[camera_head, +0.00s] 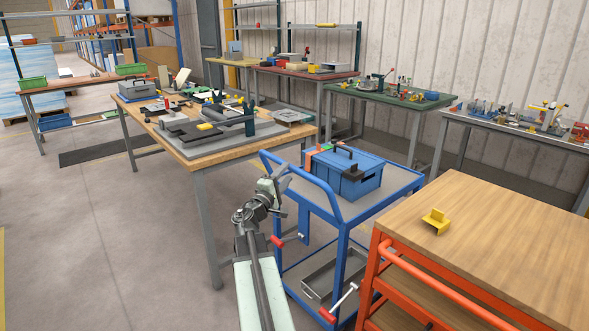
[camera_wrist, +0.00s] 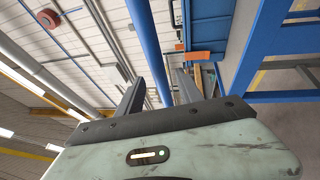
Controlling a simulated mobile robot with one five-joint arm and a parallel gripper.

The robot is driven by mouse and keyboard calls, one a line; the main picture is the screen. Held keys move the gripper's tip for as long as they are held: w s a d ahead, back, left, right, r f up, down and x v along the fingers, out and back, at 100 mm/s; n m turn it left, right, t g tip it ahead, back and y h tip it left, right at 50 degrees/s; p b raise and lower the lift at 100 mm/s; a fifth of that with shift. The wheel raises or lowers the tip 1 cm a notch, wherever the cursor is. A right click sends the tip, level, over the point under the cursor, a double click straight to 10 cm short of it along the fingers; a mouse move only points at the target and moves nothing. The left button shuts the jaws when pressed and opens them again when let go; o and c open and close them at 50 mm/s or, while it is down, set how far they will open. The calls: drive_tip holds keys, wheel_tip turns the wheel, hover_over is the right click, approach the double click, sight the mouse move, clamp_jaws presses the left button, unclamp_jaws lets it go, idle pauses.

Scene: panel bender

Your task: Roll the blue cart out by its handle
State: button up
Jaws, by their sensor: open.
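The blue cart (camera_head: 342,268) stands between the wooden workbench and the orange cart, with a grey top and a lower shelf. Its blue tube handle (camera_head: 318,186) slopes up at the near left end. A blue toolbox (camera_head: 345,175) with a dark grip sits on the cart top. My gripper (camera_head: 277,180) is at the handle's left side, close to the tube. In the wrist view, my gripper's (camera_wrist: 160,78) fingers are open, and a blue tube (camera_wrist: 150,45) appears between them. I cannot tell whether it touches either finger.
An orange cart (camera_head: 441,281) with a wooden top stands close on the right, a yellow bracket (camera_head: 435,221) on it. A wooden workbench (camera_head: 190,155) with machine parts stands left of the blue cart. Red-tipped levers (camera_head: 327,314) show low on the blue cart.

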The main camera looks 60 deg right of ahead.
drive_tip(key=p+x, duration=0.1)
drive_tip(key=x, duration=0.6)
drive_tip(key=shift+d, duration=0.3)
clamp_jaws()
drive_tip(key=shift+a, duration=0.1)
idle(0.9)
